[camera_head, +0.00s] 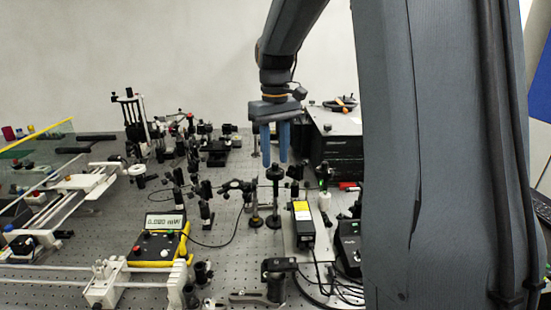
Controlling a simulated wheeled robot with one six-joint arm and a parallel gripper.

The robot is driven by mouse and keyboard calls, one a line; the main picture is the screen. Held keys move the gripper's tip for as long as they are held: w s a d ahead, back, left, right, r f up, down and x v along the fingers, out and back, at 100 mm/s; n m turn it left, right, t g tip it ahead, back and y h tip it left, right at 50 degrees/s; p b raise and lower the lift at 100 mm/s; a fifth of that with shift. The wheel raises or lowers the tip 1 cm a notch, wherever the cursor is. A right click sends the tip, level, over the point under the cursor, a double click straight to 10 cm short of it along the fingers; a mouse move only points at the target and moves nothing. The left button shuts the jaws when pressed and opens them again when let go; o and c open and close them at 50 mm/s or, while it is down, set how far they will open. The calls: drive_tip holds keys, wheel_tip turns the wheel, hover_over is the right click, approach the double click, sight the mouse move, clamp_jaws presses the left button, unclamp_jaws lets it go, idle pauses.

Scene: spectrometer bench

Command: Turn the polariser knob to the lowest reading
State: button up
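My gripper (275,163) points straight down over the middle of the bench. Its two blue fingers are apart, with a clear gap and nothing seen between them. Just below the fingertips in the picture is the top of a black post-mounted part (275,174), which may be the polariser knob; I cannot tell whether the fingers touch it. The yellow and black power meter (160,248) lies left of it. Its lit display (165,222) shows small digits in mW, seemingly near zero but too blurred to read surely. No marks on the knob can be made out.
Several black optic mounts (205,200) crowd the perforated bench (225,270) left of my gripper. A black box (338,145) stands behind right, and a yellow-labelled module (304,222) in front right. White rails (75,205) fill the left. My arm hides the right side.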

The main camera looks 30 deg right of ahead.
sight(275, 164)
wheel_tip(275, 164, up, 7)
drive_tip(key=shift+f+b, duration=0.1)
drive_tip(key=shift+b, duration=0.6)
